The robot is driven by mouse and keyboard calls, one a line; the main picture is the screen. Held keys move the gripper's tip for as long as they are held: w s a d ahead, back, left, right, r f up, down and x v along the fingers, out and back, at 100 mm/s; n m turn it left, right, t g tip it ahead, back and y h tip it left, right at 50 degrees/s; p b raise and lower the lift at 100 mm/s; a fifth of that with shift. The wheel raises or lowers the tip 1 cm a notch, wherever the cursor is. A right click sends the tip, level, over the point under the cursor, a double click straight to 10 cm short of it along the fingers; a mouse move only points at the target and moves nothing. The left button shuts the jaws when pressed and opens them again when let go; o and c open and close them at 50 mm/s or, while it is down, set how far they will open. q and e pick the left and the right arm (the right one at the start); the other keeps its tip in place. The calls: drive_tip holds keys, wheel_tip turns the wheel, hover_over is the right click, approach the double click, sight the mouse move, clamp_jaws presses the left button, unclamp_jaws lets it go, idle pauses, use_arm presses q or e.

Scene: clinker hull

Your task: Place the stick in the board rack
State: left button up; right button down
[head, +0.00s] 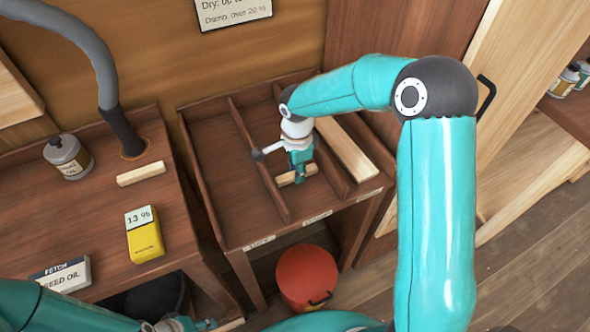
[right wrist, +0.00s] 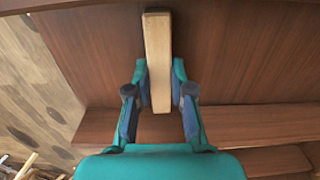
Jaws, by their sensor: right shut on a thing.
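The board rack (head: 222,170) is a dark wooden tray split by dividers into compartments. My right gripper (head: 298,175) reaches down into its middle compartment and is shut on a short pale stick (head: 312,169). The stick lies crosswise between the dividers, low in the compartment; I cannot tell if it touches the floor. In the right wrist view the stick (right wrist: 157,50) sits between the fingers (right wrist: 160,88). My left gripper (head: 185,325) is only partly in view at the bottom edge; its fingers are not clear.
A longer pale board (head: 346,150) lies in the right compartment. On the left bench are another pale stick (head: 141,174), a yellow meter (head: 145,238), a grey bottle (head: 68,158) and a hose (head: 122,130). A red bucket (head: 306,276) stands below the rack.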

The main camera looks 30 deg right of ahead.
drive_tip(key=shift+f, duration=0.15)
drive_tip(key=c, duration=1)
unclamp_jaws()
wheel_tip(320, 180, up, 12)
drive_tip(key=shift+r, duration=0.2)
drive_tip(key=shift+s, duration=0.1)
